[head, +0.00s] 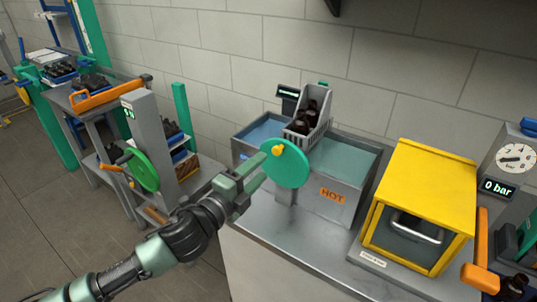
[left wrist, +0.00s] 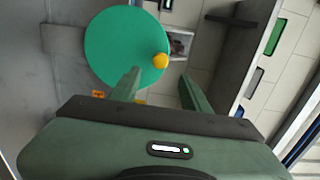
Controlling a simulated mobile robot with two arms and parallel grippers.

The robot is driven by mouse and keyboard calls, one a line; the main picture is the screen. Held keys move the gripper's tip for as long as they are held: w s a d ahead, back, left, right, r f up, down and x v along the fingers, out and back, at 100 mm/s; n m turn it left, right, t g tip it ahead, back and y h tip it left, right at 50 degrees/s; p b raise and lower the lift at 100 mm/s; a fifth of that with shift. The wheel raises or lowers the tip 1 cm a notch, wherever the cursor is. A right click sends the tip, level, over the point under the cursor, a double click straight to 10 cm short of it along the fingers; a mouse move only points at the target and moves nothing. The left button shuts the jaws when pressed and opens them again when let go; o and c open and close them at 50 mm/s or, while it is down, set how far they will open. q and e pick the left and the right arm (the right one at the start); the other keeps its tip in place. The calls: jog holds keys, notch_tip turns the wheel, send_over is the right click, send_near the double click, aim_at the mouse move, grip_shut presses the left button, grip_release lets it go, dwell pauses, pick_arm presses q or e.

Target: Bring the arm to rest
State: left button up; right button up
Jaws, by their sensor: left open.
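My left arm comes in from the lower left in the head view. Its gripper (head: 261,171) is open, with its fingers pointing at a green disc wheel (head: 292,171) with a yellow knob (head: 278,151). In the left wrist view nothing shows between the fingers (left wrist: 160,90). The wheel (left wrist: 115,48) lies beyond the fingertips there, and its knob (left wrist: 160,61) appears between the finger directions. I cannot tell whether a finger touches the wheel. My right gripper is not in view.
Behind the wheel stand a basin marked HOT (head: 333,193) and a grey crate (head: 322,118) with dark bottles. A yellow box (head: 425,175) with a handle and a pressure gauge (head: 516,157) stand to the right. A grey machine with another green wheel (head: 142,170) is left. Floor is clear at lower left.

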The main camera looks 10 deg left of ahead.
pick_arm(q)
jog(key=s+a+f+n+g+y, duration=0.3)
jog(key=s+f+n+g+y, duration=0.3)
jog(key=s+f+n, duration=0.85)
jog(key=s+a+f+n+g, duration=0.1)
jog(key=s+f+n+g, duration=0.55)
jog(key=s, duration=1.05)
notch_tip(320, 180, down, 31)
jog(key=s+m+g+b, duration=0.1)
jog(key=s+g+b, duration=0.1)
jog(key=s, duration=0.1)
jog(key=s+a+f+g+b, duration=0.1)
jog(key=s+a+f, duration=0.2)
jog(key=s+f, duration=1.3)
jog(key=shift+a+f, duration=0.15)
jog(key=shift+f, duration=0.45)
jog(key=shift+g, duration=0.25)
